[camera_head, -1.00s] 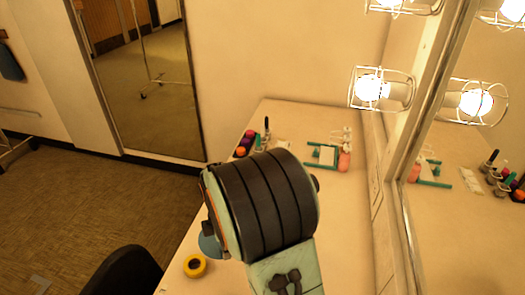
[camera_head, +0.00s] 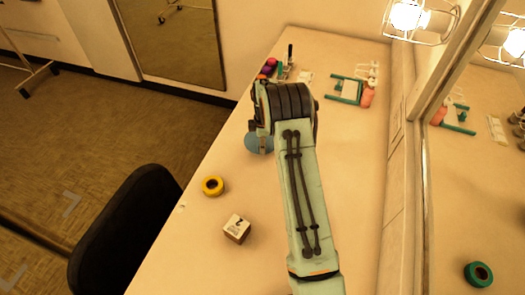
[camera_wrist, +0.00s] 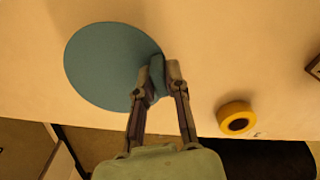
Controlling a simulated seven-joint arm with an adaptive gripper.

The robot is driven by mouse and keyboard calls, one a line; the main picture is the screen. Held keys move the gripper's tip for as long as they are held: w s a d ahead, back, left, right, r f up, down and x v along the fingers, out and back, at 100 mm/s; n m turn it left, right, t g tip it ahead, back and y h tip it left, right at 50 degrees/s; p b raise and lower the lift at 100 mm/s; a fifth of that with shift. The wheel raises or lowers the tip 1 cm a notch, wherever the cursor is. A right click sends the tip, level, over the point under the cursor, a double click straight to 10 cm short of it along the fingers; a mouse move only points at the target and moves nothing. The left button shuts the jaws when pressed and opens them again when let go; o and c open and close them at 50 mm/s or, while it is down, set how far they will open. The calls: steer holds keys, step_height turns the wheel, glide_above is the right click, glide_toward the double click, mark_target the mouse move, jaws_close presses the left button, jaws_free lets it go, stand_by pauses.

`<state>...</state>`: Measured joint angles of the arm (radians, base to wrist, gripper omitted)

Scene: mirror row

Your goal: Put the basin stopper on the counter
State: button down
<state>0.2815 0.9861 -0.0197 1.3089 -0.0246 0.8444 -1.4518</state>
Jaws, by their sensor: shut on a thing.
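The basin stopper is a flat blue-grey disc (camera_wrist: 105,65) with a small upright tab, seen large in the wrist view. My gripper (camera_wrist: 158,76) is shut on that tab at the disc's right side. In the head view the disc (camera_head: 257,144) shows below the end of my arm, partly hidden by it; the fingers are mostly hidden there. The disc is over the pale counter (camera_head: 270,225), near its left edge. I cannot tell whether it touches the surface.
A yellow tape roll (camera_head: 212,186) and a small white-and-brown box (camera_head: 237,229) lie nearer on the counter. Small bottles (camera_head: 270,68), a teal frame (camera_head: 345,90) and a pink bottle (camera_head: 367,97) stand at the far end. A black chair (camera_head: 125,235) is left; the mirror is right.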

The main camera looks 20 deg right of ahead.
steer(key=shift+w+f, duration=0.15)
steer(key=shift+f, duration=0.8)
steer(key=shift+w+f, duration=0.15)
steer(key=shift+f, duration=0.8)
steer(key=c, duration=1.1)
jaws_free()
steer(key=shift+f, duration=0.1)
steer(key=shift+c, duration=0.2)
